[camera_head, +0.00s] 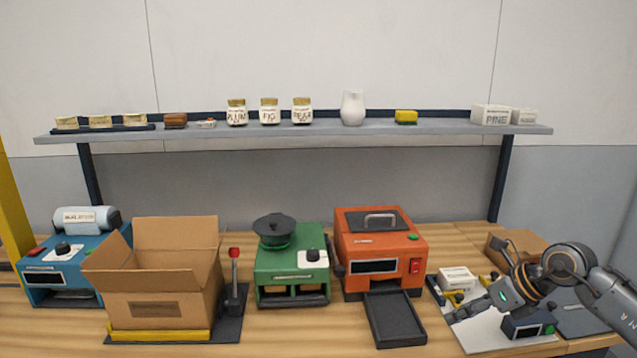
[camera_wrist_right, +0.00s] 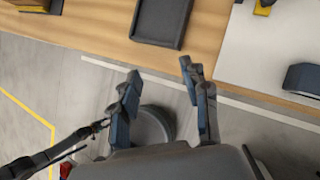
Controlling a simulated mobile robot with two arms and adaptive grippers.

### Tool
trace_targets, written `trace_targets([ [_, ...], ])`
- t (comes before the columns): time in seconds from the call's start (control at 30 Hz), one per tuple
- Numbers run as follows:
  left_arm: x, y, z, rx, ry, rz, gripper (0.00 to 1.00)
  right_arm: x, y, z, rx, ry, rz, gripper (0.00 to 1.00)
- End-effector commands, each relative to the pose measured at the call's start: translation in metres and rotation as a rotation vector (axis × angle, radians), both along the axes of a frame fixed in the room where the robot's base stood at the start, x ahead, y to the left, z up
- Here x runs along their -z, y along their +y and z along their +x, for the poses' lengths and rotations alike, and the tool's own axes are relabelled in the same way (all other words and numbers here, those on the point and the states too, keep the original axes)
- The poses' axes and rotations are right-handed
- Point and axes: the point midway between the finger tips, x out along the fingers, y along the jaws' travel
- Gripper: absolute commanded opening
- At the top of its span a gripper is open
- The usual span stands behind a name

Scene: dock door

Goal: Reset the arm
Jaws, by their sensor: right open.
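My right arm comes in from the right in the head view. Its gripper (camera_head: 462,304) is over the right end of the wooden table (camera_head: 445,232), near the front edge of a white board (camera_head: 482,334). In the right wrist view the right gripper (camera_wrist_right: 158,88) has its two fingers spread apart with nothing between them. Past the fingertips are the table's edge and the grey floor.
An orange machine (camera_head: 350,246) with a dark tray (camera_head: 394,318), a green machine (camera_head: 280,262), an open cardboard box (camera_head: 165,285) and a blue machine (camera_head: 60,270) stand along the table. A shelf (camera_head: 330,130) above holds several jars and a white pitcher (camera_head: 352,107). A small white box (camera_head: 457,277) is beside my right gripper.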

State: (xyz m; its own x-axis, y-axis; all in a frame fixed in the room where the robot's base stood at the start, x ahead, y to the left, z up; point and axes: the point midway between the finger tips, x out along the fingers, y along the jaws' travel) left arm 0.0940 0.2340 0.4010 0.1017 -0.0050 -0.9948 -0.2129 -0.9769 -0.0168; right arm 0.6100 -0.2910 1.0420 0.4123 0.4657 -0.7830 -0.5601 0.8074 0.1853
Motion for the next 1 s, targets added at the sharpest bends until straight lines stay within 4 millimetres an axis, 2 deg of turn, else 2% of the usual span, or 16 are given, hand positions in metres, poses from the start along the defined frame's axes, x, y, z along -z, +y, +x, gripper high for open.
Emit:
trace_targets([
  [0.03,0.0,0.0,-0.002,0.0,0.003,0.001,0.4,0.003,0.02,-0.001,-0.017,-0.011,0.057,0.46],
  [0.17,0.001,0.001,-0.007,0.0,0.011,0.001,0.4,0.0,0.077,-0.004,-0.044,-0.054,0.249,0.46],
  [0.23,0.001,0.001,-0.01,0.0,0.015,0.002,0.4,-0.006,0.116,-0.01,-0.049,-0.075,0.409,0.46],
  [0.3,0.001,0.001,-0.01,0.0,0.017,0.003,0.4,-0.021,0.159,-0.019,-0.026,-0.089,0.633,0.46],
  [0.33,0.001,0.001,-0.01,0.0,0.017,0.003,0.4,-0.03,0.174,-0.023,-0.003,-0.091,0.741,0.46],
  [0.4,0.001,0.001,-0.01,0.0,0.016,0.002,0.4,-0.052,0.197,-0.031,0.083,-0.087,0.991,0.46],
  [0.43,0.001,0.001,-0.01,0.0,0.016,0.002,0.4,-0.06,0.201,-0.033,0.133,-0.08,1.095,0.46],
  [0.5,0.001,0.001,-0.01,0.0,0.016,0.002,0.4,-0.075,0.199,-0.035,0.276,-0.051,1.326,0.46],
  [0.57,0.001,0.001,-0.01,0.0,0.016,0.002,0.4,-0.079,0.188,-0.035,0.427,-0.013,1.509,0.46],
  [0.67,0.001,0.001,-0.009,0.0,0.015,0.002,0.4,-0.063,0.155,-0.037,0.744,0.07,1.764,0.46],
  [0.77,0.001,0.001,-0.009,0.0,0.014,0.002,0.4,-0.021,0.117,-0.049,1.121,0.178,1.945,0.46],
  [0.83,0.0,0.001,-0.008,0.0,0.012,0.002,0.4,0.022,0.093,-0.068,1.416,0.267,2.014,0.46],
  [0.9,0.0,0.001,-0.007,0.0,0.01,0.001,0.4,0.065,0.077,-0.095,1.7,0.354,2.03,0.46],
  [1.0,0.0,0.001,-0.006,0.0,0.009,0.001,0.4,0.119,0.065,-0.142,2.062,0.468,1.983,0.46],
])
